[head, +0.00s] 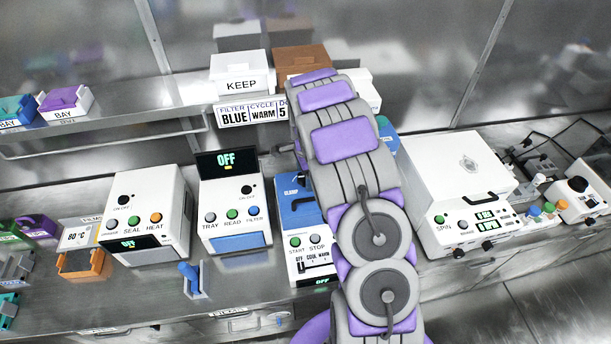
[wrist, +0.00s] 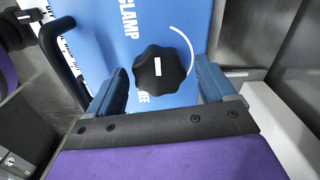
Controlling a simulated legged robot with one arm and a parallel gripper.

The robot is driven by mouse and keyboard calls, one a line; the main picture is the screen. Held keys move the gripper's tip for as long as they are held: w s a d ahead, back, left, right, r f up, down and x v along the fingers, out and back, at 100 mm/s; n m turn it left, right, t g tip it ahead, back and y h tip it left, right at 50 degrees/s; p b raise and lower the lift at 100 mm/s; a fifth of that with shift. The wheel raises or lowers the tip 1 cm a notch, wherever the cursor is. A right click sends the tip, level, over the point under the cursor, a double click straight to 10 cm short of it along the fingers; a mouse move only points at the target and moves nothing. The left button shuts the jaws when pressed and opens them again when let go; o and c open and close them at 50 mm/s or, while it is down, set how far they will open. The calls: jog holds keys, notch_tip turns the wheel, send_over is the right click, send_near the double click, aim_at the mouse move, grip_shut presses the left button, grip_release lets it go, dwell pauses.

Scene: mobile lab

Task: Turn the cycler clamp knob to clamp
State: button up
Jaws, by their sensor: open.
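The cycler (head: 309,264) has a blue upper panel marked CLAMP, partly hidden behind my arm in the head view. In the wrist view its blue face (wrist: 177,22) shows a black lobed clamp knob (wrist: 160,67) with a white pointer mark. A white arc and the words CLAMP and FREE are printed around the knob; FREE is partly covered. The pointer stands near FREE, away from CLAMP along the panel. My gripper (wrist: 161,84) is open, with one blue finger on each side of the knob. I cannot tell whether the fingers touch it. The fingertips are hidden in the head view.
A black handle (wrist: 63,60) stands left of the knob. The reader box (head: 233,215) is left of the cycler, and the centrifuge (head: 458,185) is to its right. A blue lever (head: 191,279) stands on the bench in front. A shelf is behind.

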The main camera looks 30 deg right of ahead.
notch_tip(320, 180, up, 16)
dwell(0.4)
jog(key=shift+w, duration=0.1)
notch_tip(320, 180, down, 17)
jog(key=n+b, duration=0.6)
jog(key=n, duration=0.8)
jog(key=shift+f, duration=0.1)
jog(key=shift+c, duration=0.5)
